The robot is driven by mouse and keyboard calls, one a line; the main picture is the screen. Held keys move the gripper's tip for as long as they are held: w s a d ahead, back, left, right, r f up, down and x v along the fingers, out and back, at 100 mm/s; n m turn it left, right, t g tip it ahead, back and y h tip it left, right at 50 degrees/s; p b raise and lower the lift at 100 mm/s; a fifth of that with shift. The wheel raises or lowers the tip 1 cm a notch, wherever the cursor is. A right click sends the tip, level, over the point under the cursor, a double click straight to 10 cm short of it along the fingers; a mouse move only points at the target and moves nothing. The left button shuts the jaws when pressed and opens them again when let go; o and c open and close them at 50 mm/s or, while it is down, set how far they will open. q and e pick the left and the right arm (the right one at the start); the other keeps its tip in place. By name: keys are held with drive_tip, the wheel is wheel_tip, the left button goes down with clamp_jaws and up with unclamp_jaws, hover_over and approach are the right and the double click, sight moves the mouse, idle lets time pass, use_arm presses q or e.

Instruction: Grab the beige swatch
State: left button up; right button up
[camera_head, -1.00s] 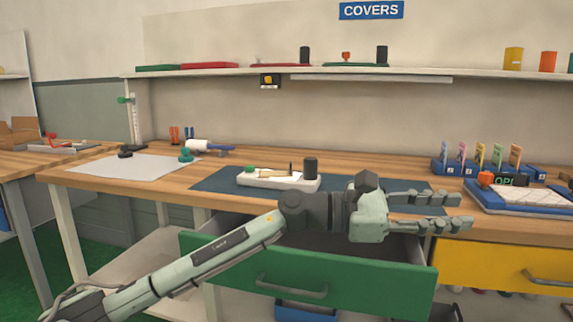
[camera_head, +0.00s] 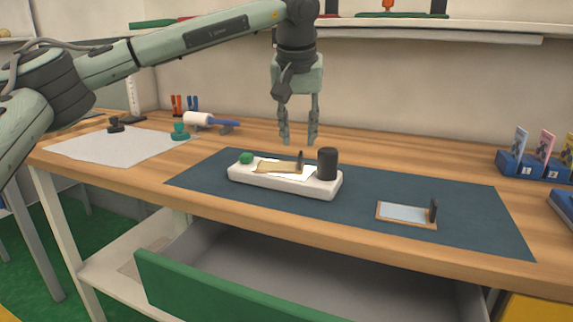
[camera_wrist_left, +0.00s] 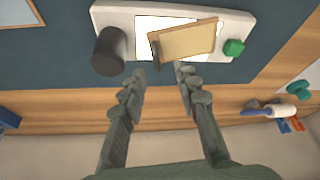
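In the left wrist view the swatch (camera_wrist_left: 187,41) shows as a beige panel with a brown edge, a little tilted. My left gripper (camera_head: 298,140) points down above and slightly behind the swatch, open and empty. In the left wrist view its fingers (camera_wrist_left: 160,72) are apart, with the swatch beyond their tips. My right gripper is not in view.
A black cylinder (camera_head: 327,163) and a green knob (camera_head: 246,158) stand at the white block's ends. A framed pale plate (camera_head: 405,213) lies on the dark mat (camera_head: 470,212) to the right. A green-fronted drawer (camera_head: 200,290) is open below the table edge.

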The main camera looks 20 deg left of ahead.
sight(300, 153)
use_arm(q)
drive_tip(key=x, duration=0.4)
drive_tip(key=shift+w+d+f, duration=0.1)
drive_tip(key=shift+d+f, duration=0.05)
drive_tip(key=shift+f, duration=0.2)
clamp_jaws()
